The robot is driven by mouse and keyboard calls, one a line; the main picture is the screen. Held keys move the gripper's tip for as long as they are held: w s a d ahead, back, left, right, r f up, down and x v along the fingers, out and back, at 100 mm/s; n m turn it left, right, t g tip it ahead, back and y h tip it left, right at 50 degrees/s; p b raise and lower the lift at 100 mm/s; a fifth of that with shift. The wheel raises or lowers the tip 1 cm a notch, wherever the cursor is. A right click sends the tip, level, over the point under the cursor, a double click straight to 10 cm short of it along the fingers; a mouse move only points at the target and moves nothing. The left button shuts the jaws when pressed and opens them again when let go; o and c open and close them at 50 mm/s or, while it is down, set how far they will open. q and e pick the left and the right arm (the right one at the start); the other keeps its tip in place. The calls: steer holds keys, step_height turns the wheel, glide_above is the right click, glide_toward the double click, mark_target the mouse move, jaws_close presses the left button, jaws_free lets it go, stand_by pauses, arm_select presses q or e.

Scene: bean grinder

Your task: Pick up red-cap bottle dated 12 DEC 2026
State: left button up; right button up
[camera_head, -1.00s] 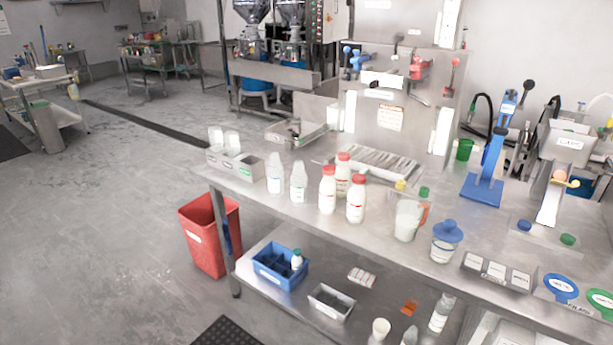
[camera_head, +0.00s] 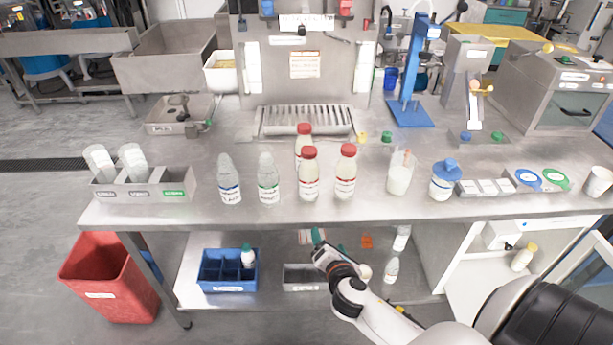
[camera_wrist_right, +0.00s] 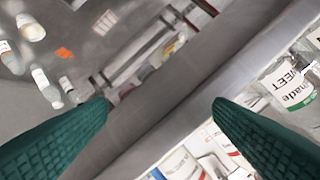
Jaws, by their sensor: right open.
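Three red-capped white bottles stand upright on the steel table: one at the back (camera_head: 304,143), one front left (camera_head: 309,178) and one front right (camera_head: 346,175). Their dates are too small to read, so I cannot tell which is dated 12 DEC 2026. The back bottle is partly hidden by the front left one. My right gripper (camera_head: 312,237) is open and empty in front of the table's front edge, below and nearer than the bottles. In the right wrist view its green fingers (camera_wrist_right: 160,105) are spread apart with the table edge behind them. My left gripper is not in view.
Two clear bottles (camera_head: 268,180) stand left of the red caps; a pitcher (camera_head: 399,174) and a blue-lidded jar (camera_head: 443,182) stand right. A drip tray (camera_head: 305,121) lies behind. The lower shelf holds a blue crate (camera_head: 229,286) and a small metal bin (camera_head: 303,278). A red bin (camera_head: 110,282) stands left.

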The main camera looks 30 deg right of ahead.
mark_target(312, 184)
step_height(312, 184, up, 8)
steer(key=w+n+t+h, duration=0.1)
steer(key=w+n+t, duration=0.1)
steer(key=n, duration=0.1)
steer(key=w+n, duration=0.2)
steer(key=w, duration=0.1)
steer(key=w+d+r+n+t+y, duration=0.1)
steer(key=w+n, duration=0.1)
steer(key=n, duration=0.1)
steer(key=w+d+r+n+t, duration=0.1)
steer(key=w+n, duration=0.1)
steer(key=w, duration=0.1)
steer(key=shift+w+d+p, duration=0.1)
steer(key=shift+w+p, duration=0.2)
steer(key=shift+p, duration=0.1)
steer(key=shift+r+x, duration=0.2)
steer(key=shift+x, duration=1.2)
steer(key=shift+r+x, duration=0.15)
steer(key=shift+x, duration=1.2)
arm_select(q)
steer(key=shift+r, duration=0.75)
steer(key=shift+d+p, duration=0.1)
steer(key=shift+p, duration=0.2)
arm_select(e)
steer(key=shift+r, duration=0.1)
steer(key=c, duration=1.2)
